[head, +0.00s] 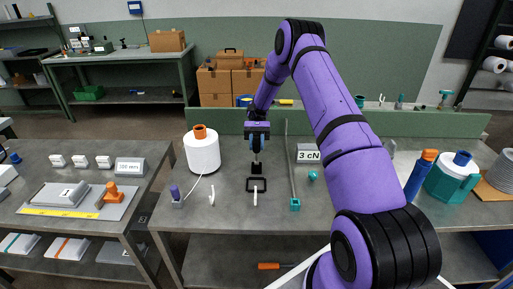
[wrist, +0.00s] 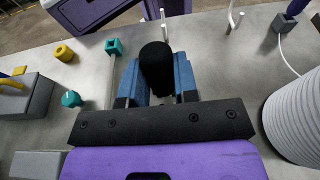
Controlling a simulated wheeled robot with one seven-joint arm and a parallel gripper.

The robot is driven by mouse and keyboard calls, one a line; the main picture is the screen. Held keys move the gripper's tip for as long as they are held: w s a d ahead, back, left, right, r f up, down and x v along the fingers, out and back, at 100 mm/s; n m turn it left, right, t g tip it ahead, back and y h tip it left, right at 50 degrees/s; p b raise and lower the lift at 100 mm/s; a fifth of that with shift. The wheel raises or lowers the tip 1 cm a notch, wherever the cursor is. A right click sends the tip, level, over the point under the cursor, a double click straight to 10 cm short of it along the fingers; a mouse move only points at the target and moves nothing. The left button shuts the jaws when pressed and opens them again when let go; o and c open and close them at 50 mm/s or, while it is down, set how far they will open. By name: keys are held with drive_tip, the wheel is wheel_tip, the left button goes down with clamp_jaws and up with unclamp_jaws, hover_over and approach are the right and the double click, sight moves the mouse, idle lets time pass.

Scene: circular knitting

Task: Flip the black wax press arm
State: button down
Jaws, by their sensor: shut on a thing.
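My gripper (head: 257,145) is above the middle of the grey table in the head view, pointing down. In the wrist view its two blue fingers (wrist: 158,88) are shut on a black rounded piece, which I take for the black wax press arm (wrist: 157,65). In the head view a dark piece of it (head: 256,168) shows just below the fingers, over a small black square frame (head: 257,190) and a short white post. The fingers hide part of the black piece, and its joint cannot be made out.
A white yarn cone (head: 203,155) stands close to the left. A thin rod in a teal foot (head: 295,205), a teal knob (head: 313,175) and a grey "3 cN" block (head: 308,153) are to the right. A low green panel (head: 400,122) runs behind.

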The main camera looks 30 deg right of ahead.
drive_tip(key=shift+w+d, duration=0.2)
drive_tip(key=shift+g+y, duration=0.3)
